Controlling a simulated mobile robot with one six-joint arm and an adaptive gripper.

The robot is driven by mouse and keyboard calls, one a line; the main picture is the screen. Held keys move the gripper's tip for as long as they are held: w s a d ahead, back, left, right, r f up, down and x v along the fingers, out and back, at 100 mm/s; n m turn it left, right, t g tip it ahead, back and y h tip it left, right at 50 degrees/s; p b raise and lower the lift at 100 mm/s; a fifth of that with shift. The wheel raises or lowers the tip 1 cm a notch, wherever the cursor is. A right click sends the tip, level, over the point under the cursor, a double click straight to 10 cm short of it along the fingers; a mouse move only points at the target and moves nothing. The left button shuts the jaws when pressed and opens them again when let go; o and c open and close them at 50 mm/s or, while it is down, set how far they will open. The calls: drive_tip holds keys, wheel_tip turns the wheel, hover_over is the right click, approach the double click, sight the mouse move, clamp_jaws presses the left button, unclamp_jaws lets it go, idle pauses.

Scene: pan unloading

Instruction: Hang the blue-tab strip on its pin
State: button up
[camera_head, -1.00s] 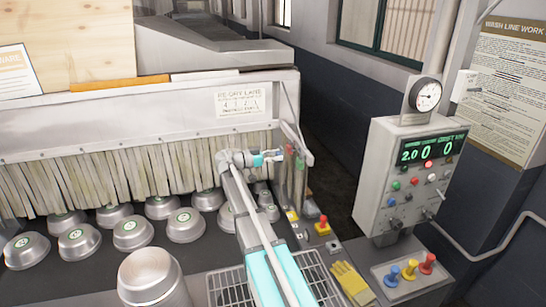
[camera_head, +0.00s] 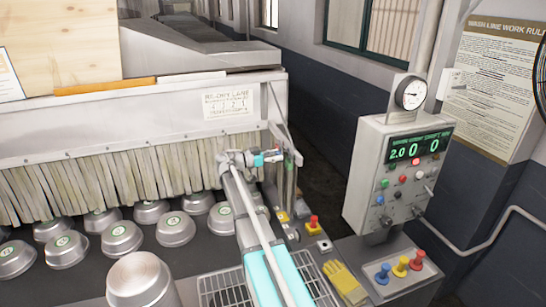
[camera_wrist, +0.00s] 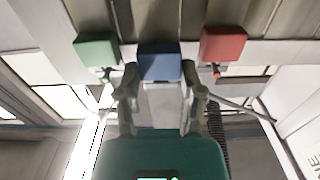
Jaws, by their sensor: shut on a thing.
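In the wrist view, my gripper (camera_wrist: 160,92) is closed on the blue-tab strip. Its blue tab (camera_wrist: 160,62) shows just beyond the fingertips, and a pale grey length (camera_wrist: 160,105) shows between the fingers. A green tab (camera_wrist: 97,50) is to its left and a red tab (camera_wrist: 222,43) to its right, both apart from the blue one. In the head view, my gripper (camera_head: 274,157) is at the right end of the strip curtain. The tabs are too small there to tell well. I cannot make out the blue tab's pin or whether the strip touches it.
The strip curtain (camera_head: 110,180) hangs left of my arm, with several metal pans (camera_head: 122,237) below it. A control box (camera_head: 388,185) stands to the right. A yellow glove (camera_head: 343,275) and a wire rack (camera_head: 222,292) lie in front.

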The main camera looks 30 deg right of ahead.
drive_tip(key=shift+x, duration=0.9)
drive_tip(key=shift+f, duration=0.15)
drive_tip(key=o, duration=1.2)
drive_tip(key=shift+o, duration=0.2)
drive_tip(key=v, duration=1.2)
drive_tip(key=shift+s+f, duration=0.1)
